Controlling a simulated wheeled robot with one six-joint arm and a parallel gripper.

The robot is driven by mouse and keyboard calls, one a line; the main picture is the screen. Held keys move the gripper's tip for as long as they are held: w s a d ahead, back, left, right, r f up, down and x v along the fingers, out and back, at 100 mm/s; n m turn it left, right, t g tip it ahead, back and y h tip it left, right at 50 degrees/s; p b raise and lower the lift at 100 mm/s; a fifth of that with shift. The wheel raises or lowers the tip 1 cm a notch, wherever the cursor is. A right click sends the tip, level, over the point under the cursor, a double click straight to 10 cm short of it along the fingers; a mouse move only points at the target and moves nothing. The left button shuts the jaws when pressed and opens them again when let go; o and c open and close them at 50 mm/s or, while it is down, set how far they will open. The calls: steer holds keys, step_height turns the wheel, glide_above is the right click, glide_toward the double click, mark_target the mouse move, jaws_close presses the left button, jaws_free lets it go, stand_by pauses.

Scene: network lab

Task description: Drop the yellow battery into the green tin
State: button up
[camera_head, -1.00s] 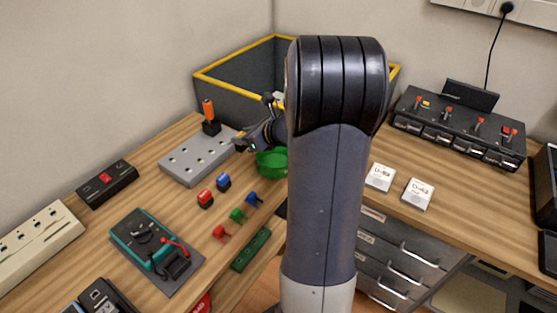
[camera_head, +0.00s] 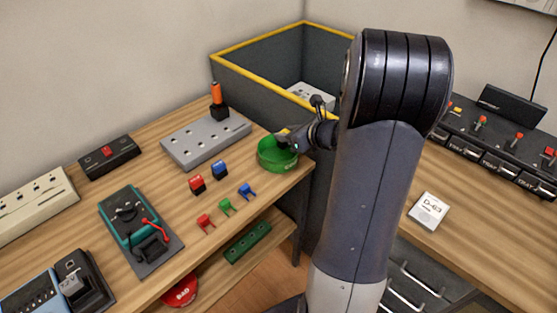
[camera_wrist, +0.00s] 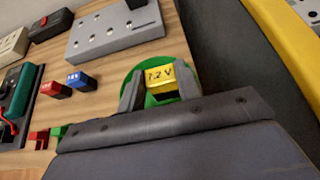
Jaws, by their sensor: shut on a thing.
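The yellow battery (camera_wrist: 160,78), marked "7.2 V", is between the fingers of my gripper (camera_wrist: 160,88) in the wrist view. In the head view my gripper (camera_head: 283,137) is at the green tin (camera_head: 270,158), over its upper rim. The tin stands on the wooden bench near its right edge. In the wrist view the tin (camera_wrist: 126,86) shows behind and around the battery. My gripper is shut on the battery. The gripper hides part of the tin's inside, and I cannot tell how far the battery is above its floor.
A dark yellow-rimmed bin (camera_head: 262,88) is behind and right.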

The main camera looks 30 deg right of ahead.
steer(key=shift+f, duration=0.6)
steer(key=o, duration=1.1)
steer(key=p+v, duration=0.1)
steer(key=v, duration=1)
steer(key=shift+w+f, duration=0.1)
